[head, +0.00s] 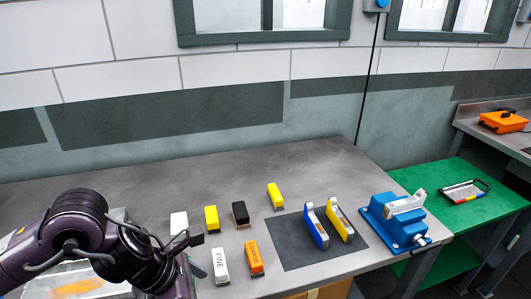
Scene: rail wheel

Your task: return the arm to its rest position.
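My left arm (90,235), dark purple, reaches in from the lower left over the grey workbench (300,165). Its gripper (187,240) is above the bench, close to a white block (179,222) and a white block marked "FINE" (220,266). I cannot tell whether its fingers are open or shut, and no held object shows clearly. My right arm and gripper are not in view.
Yellow (211,218), black (240,213), yellow (275,196) and orange (254,258) blocks stand on the bench. Blue (316,227) and yellow (341,222) tools lie on a dark mat (290,252). A blue vise (395,220) is right; a green table (462,218) lies beyond.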

